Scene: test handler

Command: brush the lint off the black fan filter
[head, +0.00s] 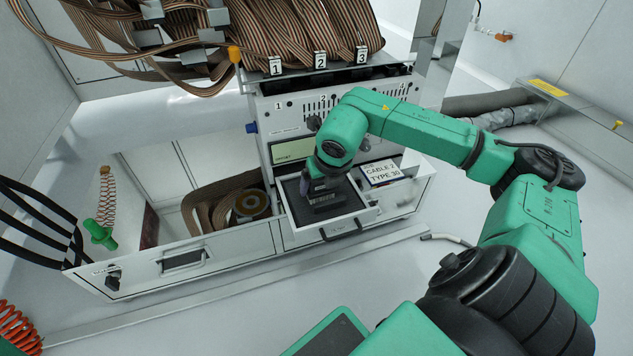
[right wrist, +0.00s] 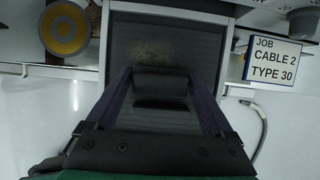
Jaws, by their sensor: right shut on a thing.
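The black fan filter (head: 297,208) lies in a pulled-out white tray at the front of the machine. It fills much of the right wrist view (right wrist: 205,45), with a brownish-grey patch of lint (right wrist: 152,50) on it. My right gripper (head: 322,192) points down over the filter and is shut on a dark block-shaped thing, seemingly the brush (right wrist: 160,84). Its lower side is hidden, so I cannot tell whether it touches the filter. The lint lies just beyond the brush in the right wrist view. My left gripper is not in view.
A job card (head: 381,172) reading "CABLE 2 TYPE 30" stands right of the tray. A yellow-and-grey reel (head: 251,205) with brown ribbon cable sits to the left. The tray's handle (head: 341,229) sticks out in front. Ribbon cables (head: 300,35) hang above.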

